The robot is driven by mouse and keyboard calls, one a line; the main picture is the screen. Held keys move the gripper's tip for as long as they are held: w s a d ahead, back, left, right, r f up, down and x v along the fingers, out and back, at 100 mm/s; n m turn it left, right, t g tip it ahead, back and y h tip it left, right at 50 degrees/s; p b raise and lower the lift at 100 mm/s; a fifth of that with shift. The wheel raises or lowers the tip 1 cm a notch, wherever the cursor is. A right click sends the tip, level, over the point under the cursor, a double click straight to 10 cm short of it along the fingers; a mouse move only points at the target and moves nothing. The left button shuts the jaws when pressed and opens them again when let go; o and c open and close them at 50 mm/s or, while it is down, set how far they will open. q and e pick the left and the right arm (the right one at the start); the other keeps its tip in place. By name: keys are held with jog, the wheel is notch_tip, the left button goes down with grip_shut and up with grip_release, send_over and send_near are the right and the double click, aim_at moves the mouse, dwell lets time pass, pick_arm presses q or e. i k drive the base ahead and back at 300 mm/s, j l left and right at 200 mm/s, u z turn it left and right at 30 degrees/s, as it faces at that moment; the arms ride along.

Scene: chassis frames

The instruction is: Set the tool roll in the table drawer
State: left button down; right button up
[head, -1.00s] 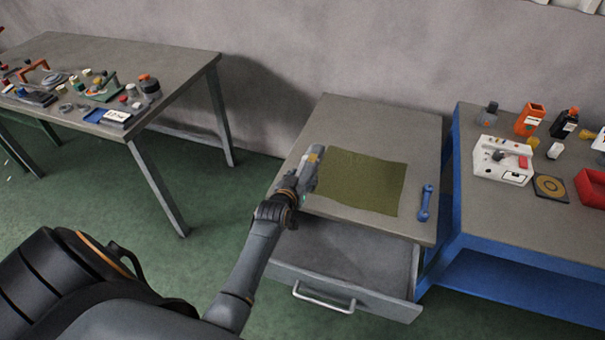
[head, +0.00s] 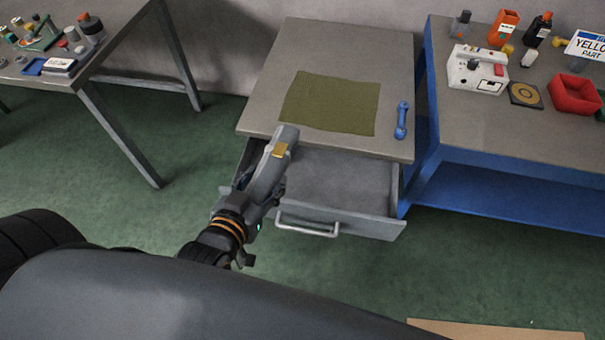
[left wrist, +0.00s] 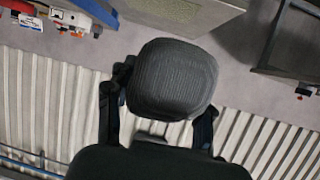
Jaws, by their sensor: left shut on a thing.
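The tool roll (head: 276,160) is a grey, elongated bundle with a tan-yellow patch near its far end. My left gripper (head: 261,182) is shut on it and holds it over the left part of the open table drawer (head: 345,182). In the left wrist view the dark grey ribbed roll (left wrist: 172,78) sits between the two fingers (left wrist: 155,122). The drawer is pulled out below the grey table (head: 400,60); its visible interior is empty, and its left end is partly hidden by the roll and gripper. My right gripper is not in view.
An olive cloth (head: 330,103) and a blue tool (head: 402,120) lie on the tabletop above the drawer. A blue-framed bench (head: 520,130) with several items stands close on the right. Another cluttered table (head: 125,25) is at left. Green floor lies in front.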

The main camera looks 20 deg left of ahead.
aim_at(294, 183)
jog(key=i+l+u, duration=0.15)
jog(key=l+u, duration=0.3)
jog(key=i+l+u, duration=0.15)
jog(key=l+u, duration=0.15)
jog(key=u, duration=0.15)
jog(key=l+u, duration=0.55)
jog(key=l, duration=1)
jog(key=k+l+u, duration=0.15)
jog(key=l, duration=1)
